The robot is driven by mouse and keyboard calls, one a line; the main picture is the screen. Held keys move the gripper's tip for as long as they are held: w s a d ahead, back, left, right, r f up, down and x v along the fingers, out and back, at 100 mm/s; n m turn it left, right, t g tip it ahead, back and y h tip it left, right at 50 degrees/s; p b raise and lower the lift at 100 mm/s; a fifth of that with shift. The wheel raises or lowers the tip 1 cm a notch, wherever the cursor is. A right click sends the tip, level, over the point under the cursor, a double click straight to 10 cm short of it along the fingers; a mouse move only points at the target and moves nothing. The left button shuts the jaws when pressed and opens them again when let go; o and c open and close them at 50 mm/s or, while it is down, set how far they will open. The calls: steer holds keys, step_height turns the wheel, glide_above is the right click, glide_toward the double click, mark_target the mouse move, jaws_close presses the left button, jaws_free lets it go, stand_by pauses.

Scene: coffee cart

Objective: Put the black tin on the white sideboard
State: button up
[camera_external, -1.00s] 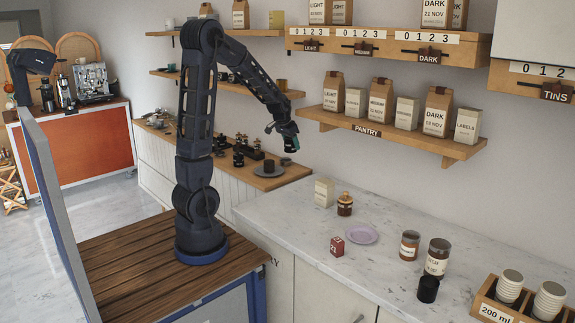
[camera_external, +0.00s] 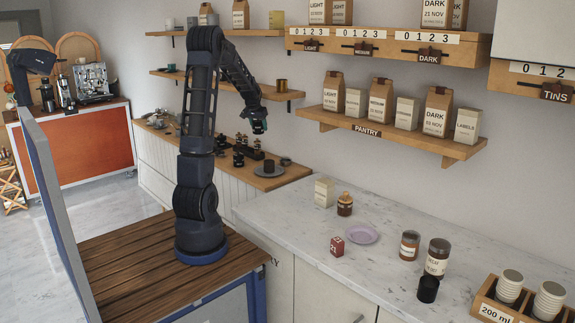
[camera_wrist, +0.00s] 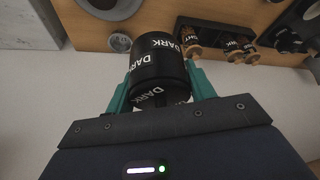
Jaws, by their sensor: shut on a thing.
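My gripper (camera_external: 259,125) is shut on the black tin (camera_wrist: 158,62), which bears white DARK lettering. In the wrist view the tin sits between the two teal fingers of my gripper (camera_wrist: 160,88). In the outside view my gripper hangs in the air above the wooden top of the white panelled sideboard (camera_external: 155,168), and the tin is too small and dark there to make out clearly. The sideboard's wooden top (camera_wrist: 88,35) shows behind the tin in the wrist view, apart from it.
On the sideboard stand several dark jars (camera_wrist: 192,40), a grey plate (camera_external: 269,172) with a dark cup, and a small metal cup (camera_wrist: 120,42). Wall shelves (camera_external: 275,93) run above. The marble counter (camera_external: 310,222) at right holds jars and a lilac plate (camera_external: 361,234).

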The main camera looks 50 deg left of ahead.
steer(key=s+a+r+n+y, duration=0.1)
steer(key=s+a+n, duration=0.15)
steer(key=a, duration=0.65)
steer(key=s+a+n, duration=0.1)
steer(key=s+a, duration=0.3)
steer(key=a, duration=0.6)
steer(key=shift+g, duration=0.4)
step_height(320, 180, down, 20)
steer(key=shift+r, duration=0.15)
steer(key=shift+s, duration=0.1)
steer(key=o, duration=1.1)
